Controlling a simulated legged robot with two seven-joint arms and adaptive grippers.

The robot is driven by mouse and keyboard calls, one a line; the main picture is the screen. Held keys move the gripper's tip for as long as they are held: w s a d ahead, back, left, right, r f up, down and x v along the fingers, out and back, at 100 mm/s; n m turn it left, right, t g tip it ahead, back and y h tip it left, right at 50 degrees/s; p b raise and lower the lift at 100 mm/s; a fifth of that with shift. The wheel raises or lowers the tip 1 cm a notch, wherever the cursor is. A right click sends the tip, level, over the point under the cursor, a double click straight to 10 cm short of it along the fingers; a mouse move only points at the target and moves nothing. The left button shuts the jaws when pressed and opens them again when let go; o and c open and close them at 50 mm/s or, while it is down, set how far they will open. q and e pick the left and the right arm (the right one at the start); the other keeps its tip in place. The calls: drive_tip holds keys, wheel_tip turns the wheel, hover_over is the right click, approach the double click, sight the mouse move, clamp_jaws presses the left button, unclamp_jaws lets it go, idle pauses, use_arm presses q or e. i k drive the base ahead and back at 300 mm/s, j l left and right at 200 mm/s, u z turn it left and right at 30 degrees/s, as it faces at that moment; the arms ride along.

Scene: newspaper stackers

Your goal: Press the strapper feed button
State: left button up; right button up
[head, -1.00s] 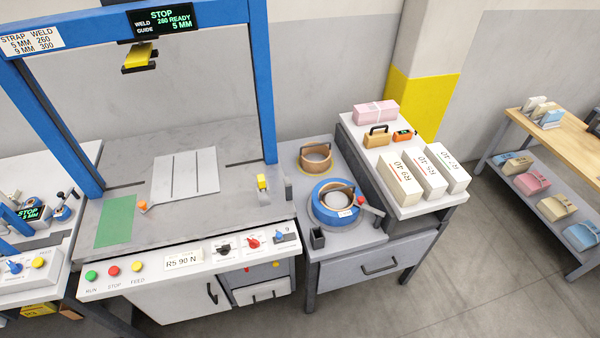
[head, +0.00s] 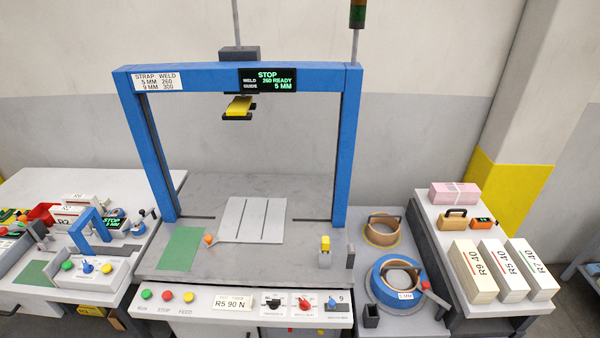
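The strapper (head: 350,150) is a machine with a blue arch over a grey table. On its white front panel (head: 212,309), low in the head view, sit a green RUN button (head: 146,294), a red STOP button (head: 167,296) and a yellow FEED button (head: 188,297). The FEED button is the rightmost of the three. Neither of my grippers is in view.
Knobs (head: 305,303) and a plate reading R5 90 N (head: 233,302) are right of the buttons. A smaller machine (head: 90,267) stands on the left bench. Strap coils (head: 397,280) and paper stacks (head: 503,270) are at the right. Nothing visible covers the button panel.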

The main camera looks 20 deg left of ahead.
sight(189, 295)
drive_tip(key=u, duration=1.65)
